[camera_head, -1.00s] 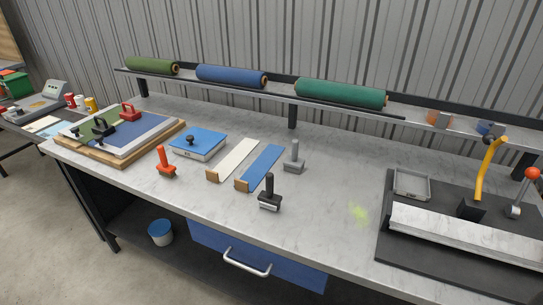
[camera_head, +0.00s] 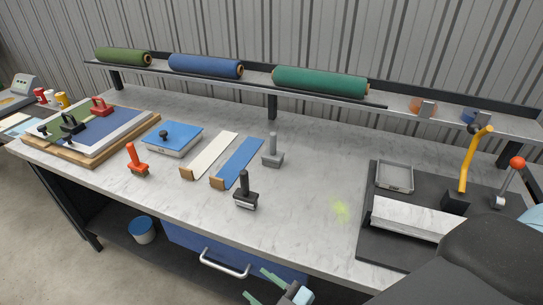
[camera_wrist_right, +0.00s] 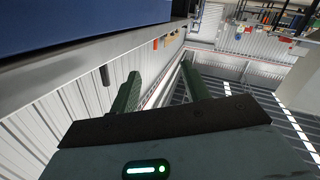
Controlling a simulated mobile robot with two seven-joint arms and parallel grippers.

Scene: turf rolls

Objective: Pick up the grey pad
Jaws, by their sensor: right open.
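The grey pad (camera_head: 272,152) stands upright on the bench, a small block with a tall handle, just right of the blue strip's far end. My right gripper (camera_head: 255,282) is low at the bottom of the head view, in front of the bench by the blue drawer. It is well apart from the pad, open and empty. In the right wrist view its two green fingers (camera_wrist_right: 160,70) are spread with nothing between them, and the pad does not show. My left gripper is in neither view.
A black pad (camera_head: 245,190) stands nearer the front edge, and a red-orange one (camera_head: 136,160) to the left. White (camera_head: 212,155) and blue (camera_head: 238,162) strips lie between. A shelf (camera_head: 320,98) with turf rolls runs behind.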

